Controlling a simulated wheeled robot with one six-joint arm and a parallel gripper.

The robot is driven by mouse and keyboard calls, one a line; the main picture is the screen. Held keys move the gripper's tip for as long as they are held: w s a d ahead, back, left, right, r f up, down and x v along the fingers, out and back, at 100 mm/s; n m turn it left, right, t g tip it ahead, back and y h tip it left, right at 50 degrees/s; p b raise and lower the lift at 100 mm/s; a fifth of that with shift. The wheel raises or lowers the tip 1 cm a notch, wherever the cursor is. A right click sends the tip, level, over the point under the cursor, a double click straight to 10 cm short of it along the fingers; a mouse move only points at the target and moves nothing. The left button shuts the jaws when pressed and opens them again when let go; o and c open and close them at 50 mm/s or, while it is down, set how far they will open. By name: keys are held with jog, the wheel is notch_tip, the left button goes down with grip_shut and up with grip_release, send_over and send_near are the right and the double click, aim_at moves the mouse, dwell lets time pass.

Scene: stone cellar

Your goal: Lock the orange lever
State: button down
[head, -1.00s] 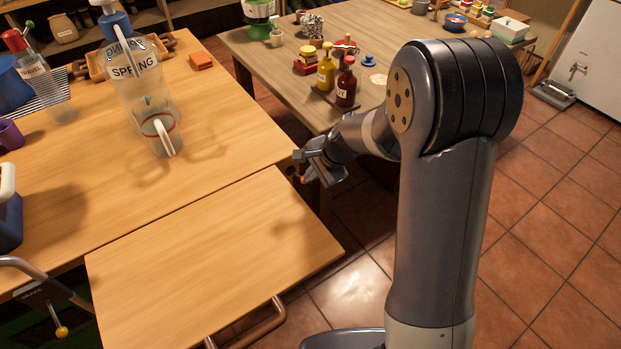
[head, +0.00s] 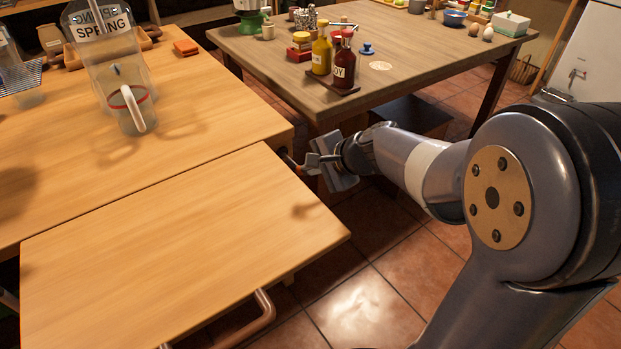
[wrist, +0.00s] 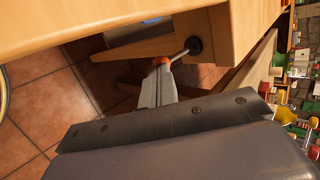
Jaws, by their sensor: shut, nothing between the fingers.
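The orange lever (wrist: 178,54) shows in the wrist view as a thin metal rod with an orange tip, running from a round black pivot on the wooden table frame. My gripper (wrist: 158,78) is shut and empty, its fingertips right at the orange tip. I cannot tell whether they touch it. In the head view my gripper (head: 310,162) is beside the table edge, near where the large table (head: 215,95) meets the lower leaf (head: 180,235). The lever is mostly hidden there.
A second table (head: 440,65) behind holds bottles (head: 343,60) and small items. A clear pitcher (head: 125,85) stands on the large table. The leaf's top is bare, and a curved metal handle (head: 262,310) sticks out at its front edge. Tiled floor (head: 365,305) is open below my arm.

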jog(key=shift+f+b, duration=0.35)
jog(key=shift+b, duration=0.25)
jog(key=shift+r+p, duration=0.65)
jog(key=shift+r, duration=0.15)
jog(key=shift+s+d, duration=0.1)
